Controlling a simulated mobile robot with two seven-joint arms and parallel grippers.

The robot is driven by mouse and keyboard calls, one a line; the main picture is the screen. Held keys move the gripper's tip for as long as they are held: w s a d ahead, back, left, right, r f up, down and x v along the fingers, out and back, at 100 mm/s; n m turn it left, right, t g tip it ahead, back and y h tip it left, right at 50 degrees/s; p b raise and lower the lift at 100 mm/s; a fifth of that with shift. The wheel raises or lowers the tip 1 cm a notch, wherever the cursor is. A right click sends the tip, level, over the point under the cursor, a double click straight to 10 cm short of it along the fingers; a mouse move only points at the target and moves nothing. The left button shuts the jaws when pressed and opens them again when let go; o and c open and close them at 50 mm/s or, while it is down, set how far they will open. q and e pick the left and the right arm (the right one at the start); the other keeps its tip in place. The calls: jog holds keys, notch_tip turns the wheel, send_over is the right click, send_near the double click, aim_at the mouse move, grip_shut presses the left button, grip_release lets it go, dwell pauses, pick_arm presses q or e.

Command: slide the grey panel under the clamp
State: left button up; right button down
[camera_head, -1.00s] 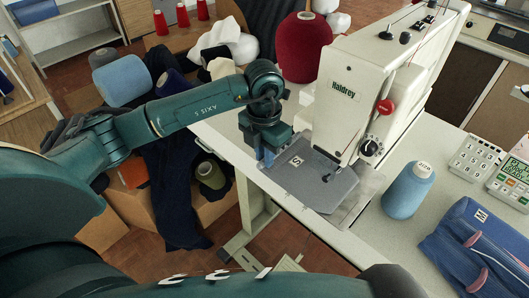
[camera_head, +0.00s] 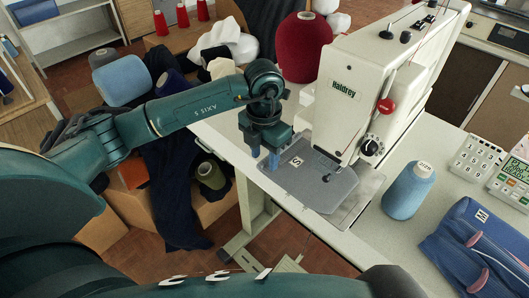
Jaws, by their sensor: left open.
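The grey panel (camera_head: 318,188) lies flat on the white table at the foot of the sewing machine, with a small white label near its left corner. Its right part reaches below the machine head, where the clamp area (camera_head: 332,165) is small and hard to make out. My left gripper (camera_head: 271,162) points down at the panel's left edge with its blue fingers apart. I cannot tell whether the fingers touch the panel. My right gripper does not show.
The cream sewing machine (camera_head: 345,100) stands right behind the panel. A blue thread cone (camera_head: 405,192), folded blue knitwear (camera_head: 475,245) and a keypad (camera_head: 473,157) are to the right. A large red cone (camera_head: 298,48) stands behind. The table's front edge is close to the panel.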

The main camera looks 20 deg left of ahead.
pick_arm(q)
notch_tip(320, 180, up, 13)
jog(key=shift+b, duration=0.45)
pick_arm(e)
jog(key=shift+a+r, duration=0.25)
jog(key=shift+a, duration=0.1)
pick_arm(q)
jog(key=shift+r, duration=0.1)
